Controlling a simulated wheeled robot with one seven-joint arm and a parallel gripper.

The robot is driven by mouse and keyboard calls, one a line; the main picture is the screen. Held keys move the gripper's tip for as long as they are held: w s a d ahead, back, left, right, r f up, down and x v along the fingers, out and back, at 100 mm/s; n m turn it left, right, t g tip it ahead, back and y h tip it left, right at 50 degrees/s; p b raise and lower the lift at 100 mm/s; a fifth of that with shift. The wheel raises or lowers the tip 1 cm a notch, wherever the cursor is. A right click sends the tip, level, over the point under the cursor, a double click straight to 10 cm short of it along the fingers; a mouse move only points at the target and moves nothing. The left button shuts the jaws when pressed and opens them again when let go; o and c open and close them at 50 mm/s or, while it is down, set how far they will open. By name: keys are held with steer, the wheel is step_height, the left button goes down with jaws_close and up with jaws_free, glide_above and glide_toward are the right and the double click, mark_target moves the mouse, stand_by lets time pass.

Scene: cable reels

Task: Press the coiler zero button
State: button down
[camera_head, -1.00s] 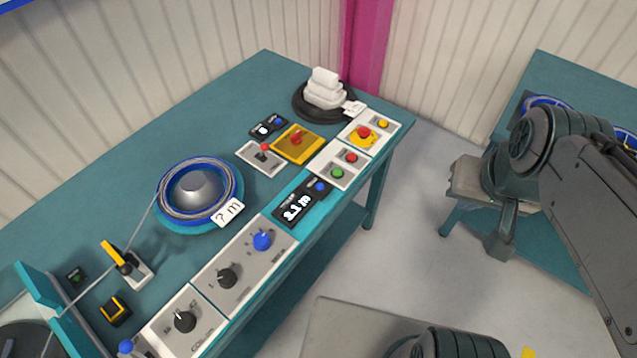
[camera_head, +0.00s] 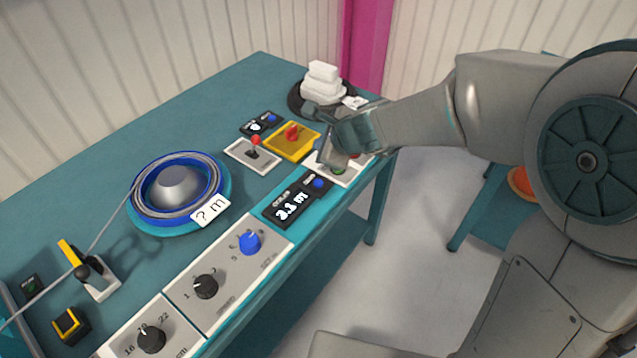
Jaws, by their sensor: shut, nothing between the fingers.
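A black display panel (camera_head: 297,200) showing "3.1 m" stands on the near right part of the bench, with a small blue button (camera_head: 318,183) at its upper right end. Its small lettering is too blurred to read. A smaller black panel (camera_head: 259,124) farther back also has a blue button (camera_head: 271,118). My gripper (camera_head: 327,160) is shut and empty. It hangs over the panel with the green button (camera_head: 338,170), just beyond the "3.1 m" display, and hides part of that panel. It looks apart from the blue button.
A yellow box with a red knob (camera_head: 291,132) and a red-tipped lever switch (camera_head: 254,148) stand close to the gripper. Dial panels (camera_head: 227,285) line the front edge. A black reel with white blocks (camera_head: 322,82) stands at the back.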

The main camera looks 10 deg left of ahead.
mark_target(322, 184)
stand_by(0.3)
step_height(322, 184, down, 9)
steer(key=b, duration=0.8)
steer(key=shift+r, duration=0.15)
steer(key=shift+b, duration=0.4)
stand_by(1.3)
steer(key=shift+f+b, duration=0.35)
steer(key=shift+f, duration=0.05)
steer(key=shift+f+b, duration=0.45)
stand_by(0.7)
steer(key=shift+r, duration=0.15)
steer(key=shift+r+p, duration=0.7)
steer(key=shift+p, duration=0.1)
